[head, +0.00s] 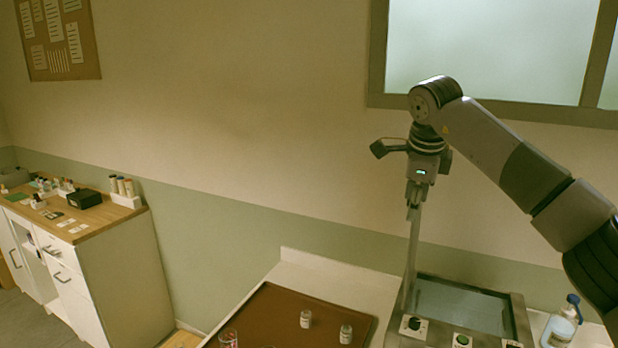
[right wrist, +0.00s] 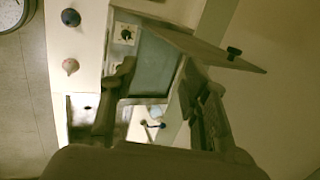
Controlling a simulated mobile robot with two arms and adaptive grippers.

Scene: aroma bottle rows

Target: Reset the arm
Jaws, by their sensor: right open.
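My right gripper (head: 413,203) hangs pointing down from my raised right arm, above the back left of a grey-framed basin-like device (head: 520,322). In the right wrist view its two fingers (right wrist: 156,80) are spread apart with nothing between them. The device (right wrist: 160,62) shows beyond the fingers, with a raised lid panel (right wrist: 215,47) that has a black knob. In the head view that panel (head: 412,255) stands nearly edge-on below the gripper; I cannot tell whether they touch. My left gripper is out of view.
A brown tray (head: 280,303) left of the device bears small clear bottles (head: 305,319) (head: 346,334) and a reddish glass item (head: 229,338). A wooden-topped cabinet (head: 115,225) with several items stands far left. A wall window (head: 490,45) is behind my arm.

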